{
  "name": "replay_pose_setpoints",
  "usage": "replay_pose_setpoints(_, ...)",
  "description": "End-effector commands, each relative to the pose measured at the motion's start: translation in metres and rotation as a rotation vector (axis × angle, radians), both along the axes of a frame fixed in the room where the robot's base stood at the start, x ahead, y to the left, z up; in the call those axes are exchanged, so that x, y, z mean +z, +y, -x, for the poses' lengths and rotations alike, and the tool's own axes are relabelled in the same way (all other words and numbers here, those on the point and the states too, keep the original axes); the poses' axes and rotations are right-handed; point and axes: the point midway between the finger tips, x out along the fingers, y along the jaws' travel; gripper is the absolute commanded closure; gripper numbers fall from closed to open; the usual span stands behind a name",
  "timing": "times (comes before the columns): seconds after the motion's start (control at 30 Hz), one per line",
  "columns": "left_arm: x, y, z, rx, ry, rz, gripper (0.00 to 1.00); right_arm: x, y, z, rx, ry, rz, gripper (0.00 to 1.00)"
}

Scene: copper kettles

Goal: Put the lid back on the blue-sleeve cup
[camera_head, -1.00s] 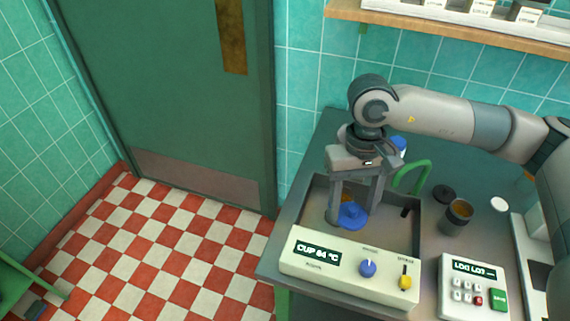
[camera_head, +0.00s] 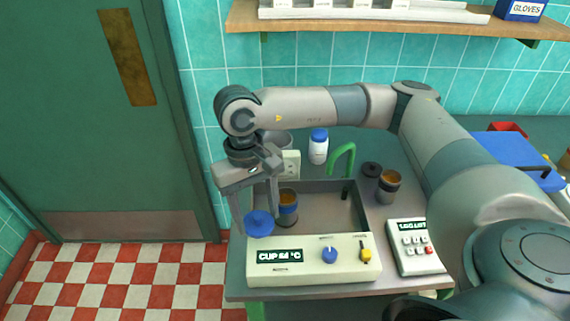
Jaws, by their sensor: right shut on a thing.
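The blue-sleeve cup (camera_head: 287,209) stands upright in the grey basin (camera_head: 325,198) of the cream device. It is open at the top, with brown contents showing. My right gripper (camera_head: 258,223) is shut on the round blue lid (camera_head: 260,226). It holds the lid to the left of the cup, apart from its rim, near the basin's left front corner. The lid's exact height above the basin is hard to tell. My left gripper is out of view.
A second cup with brown contents (camera_head: 388,187) and a dark lid (camera_head: 371,170) stand right of the basin. A keypad box (camera_head: 416,248) stands at the right front.

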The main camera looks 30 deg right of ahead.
Motion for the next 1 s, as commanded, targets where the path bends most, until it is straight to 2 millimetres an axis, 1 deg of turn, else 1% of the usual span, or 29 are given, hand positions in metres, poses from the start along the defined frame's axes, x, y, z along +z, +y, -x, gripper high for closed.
replay_pose_setpoints(0.17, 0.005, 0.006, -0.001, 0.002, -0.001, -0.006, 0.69, 0.003, -0.006, -0.003, -0.181, 0.001, 0.001, 0.67)
replay_pose_setpoints(0.27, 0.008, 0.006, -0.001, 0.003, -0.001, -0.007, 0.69, 0.005, -0.01, -0.005, -0.345, 0.001, 0.0, 0.67)
replay_pose_setpoints(0.6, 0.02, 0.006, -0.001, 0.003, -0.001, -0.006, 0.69, 0.013, -0.029, -0.016, -1.041, 0.001, 0.0, 0.67)
replay_pose_setpoints(1.0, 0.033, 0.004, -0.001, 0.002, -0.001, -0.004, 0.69, 0.023, -0.052, -0.027, -1.83, -0.001, 0.0, 0.67)
